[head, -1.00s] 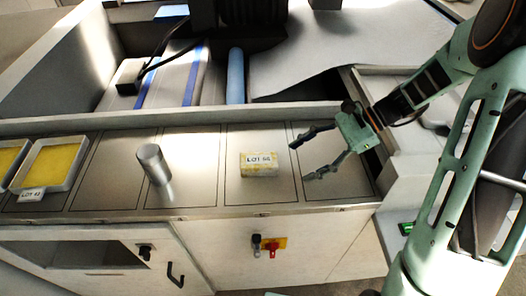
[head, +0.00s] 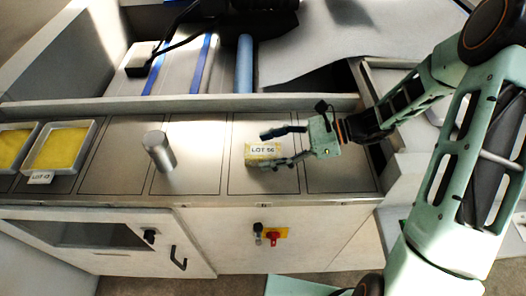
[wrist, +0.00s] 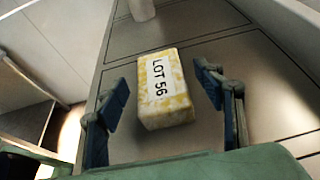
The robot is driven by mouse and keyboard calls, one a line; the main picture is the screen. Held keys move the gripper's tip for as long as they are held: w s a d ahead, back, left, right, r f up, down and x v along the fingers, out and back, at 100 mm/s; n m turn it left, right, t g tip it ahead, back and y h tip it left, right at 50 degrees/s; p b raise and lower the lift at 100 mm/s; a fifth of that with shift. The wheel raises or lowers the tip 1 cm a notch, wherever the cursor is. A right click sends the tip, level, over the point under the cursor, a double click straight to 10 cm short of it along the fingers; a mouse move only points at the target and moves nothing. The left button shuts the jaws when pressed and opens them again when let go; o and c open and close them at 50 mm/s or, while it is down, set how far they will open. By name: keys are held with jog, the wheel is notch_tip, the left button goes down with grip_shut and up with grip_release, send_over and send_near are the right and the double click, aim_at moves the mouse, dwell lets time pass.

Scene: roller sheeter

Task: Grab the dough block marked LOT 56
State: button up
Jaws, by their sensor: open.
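The dough block marked LOT 56 (head: 262,151) is a pale yellow block with a white label, lying on the metal worktop. In the wrist view the block (wrist: 166,100) lies between and slightly beyond the two fingers, with its label facing up. My gripper (head: 271,149) is open, with one finger on the far side of the block and the other overlapping its near side in the head view. In the wrist view my gripper (wrist: 163,92) shows a gap between each finger and the block. The near finger hides part of the block in the head view.
A metal cylinder (head: 159,151) stands upright left of the block. Further left are trays with yellow contents, one tray (head: 91,140) labelled LOT 42. A raised ledge (head: 190,104) runs behind the worktop. A red and yellow switch (head: 273,236) is on the front panel.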

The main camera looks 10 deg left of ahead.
jog(key=shift+x, duration=0.9)
jog(key=shift+c, duration=0.2)
jog(key=c, duration=1.4)
jog(key=shift+r, duration=0.1)
